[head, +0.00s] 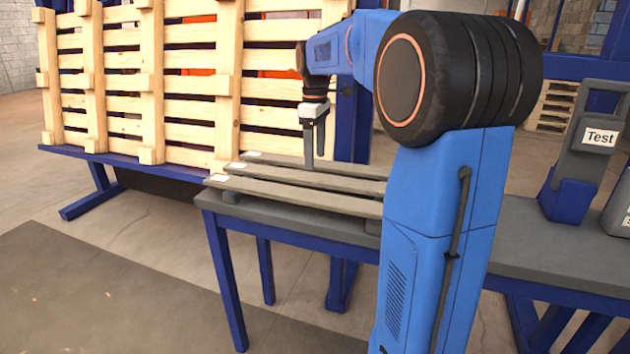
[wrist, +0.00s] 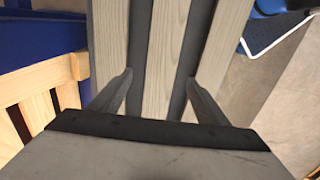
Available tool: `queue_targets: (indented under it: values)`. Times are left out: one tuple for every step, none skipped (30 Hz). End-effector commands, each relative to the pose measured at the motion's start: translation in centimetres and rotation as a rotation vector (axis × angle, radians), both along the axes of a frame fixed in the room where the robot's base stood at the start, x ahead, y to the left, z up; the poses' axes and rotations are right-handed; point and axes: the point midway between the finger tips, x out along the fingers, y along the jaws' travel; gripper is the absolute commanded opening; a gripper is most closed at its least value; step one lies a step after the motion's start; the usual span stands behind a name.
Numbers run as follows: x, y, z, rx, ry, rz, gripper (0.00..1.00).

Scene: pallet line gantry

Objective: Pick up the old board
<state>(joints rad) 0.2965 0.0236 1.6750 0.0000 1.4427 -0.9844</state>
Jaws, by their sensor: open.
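Three greyish weathered boards lie side by side on a grey-topped table (head: 560,248): a back board (head: 345,180), a middle board (head: 270,178) and a front board (head: 290,198). Each has a white label at its left end, too small to read, so I cannot tell which is the old board. My gripper (head: 309,164) points down over the boards, open and empty. In the wrist view, my gripper (wrist: 159,78) has one finger on each side of the central board (wrist: 165,45), over the dark gaps. Whether the fingers are above or between the boards is unclear.
A wooden pallet (head: 190,85) stands upright on a blue frame behind the table at left. The floor in front at left is clear.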

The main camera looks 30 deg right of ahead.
Motion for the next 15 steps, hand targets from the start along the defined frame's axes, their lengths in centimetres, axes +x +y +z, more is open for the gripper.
queue_targets:
  values:
    - [0.0, 0.0, -0.3, 0.0, 0.0, 0.0, 0.69]
    - [0.0, 0.0, -0.4, 0.0, 0.0, 0.0, 0.69]
    - [0.0, 0.0, -0.6, 0.0, 0.001, 0.0, 0.69]
    - [-0.1, 0.0, -0.7, 0.0, 0.001, 0.0, 0.69]
    - [-0.1, 0.1, -1.0, 0.001, 0.002, 0.0, 0.69]
    - [-0.1, 0.1, -1.4, 0.001, 0.002, 0.0, 0.69]
    - [-0.1, 0.1, -1.8, 0.0, 0.001, 0.0, 0.69]
    - [-0.2, 0.1, -2.2, 0.001, 0.002, 0.0, 0.69]
    - [-0.2, 0.2, -2.8, 0.001, 0.003, 0.0, 0.69]
    - [-0.2, 0.2, -3.2, 0.001, 0.002, 0.0, 0.69]
    - [-0.2, 0.2, -3.7, 0.001, 0.002, 0.0, 0.69]
    - [-0.2, 0.2, -4.2, 0.001, 0.003, 0.0, 0.69]
    - [-0.2, 0.2, -4.5, 0.001, 0.002, 0.0, 0.69]
    - [-0.2, 0.2, -4.8, 0.0, 0.001, 0.0, 0.69]
    - [-0.2, 0.2, -5.1, 0.0, 0.001, 0.0, 0.69]
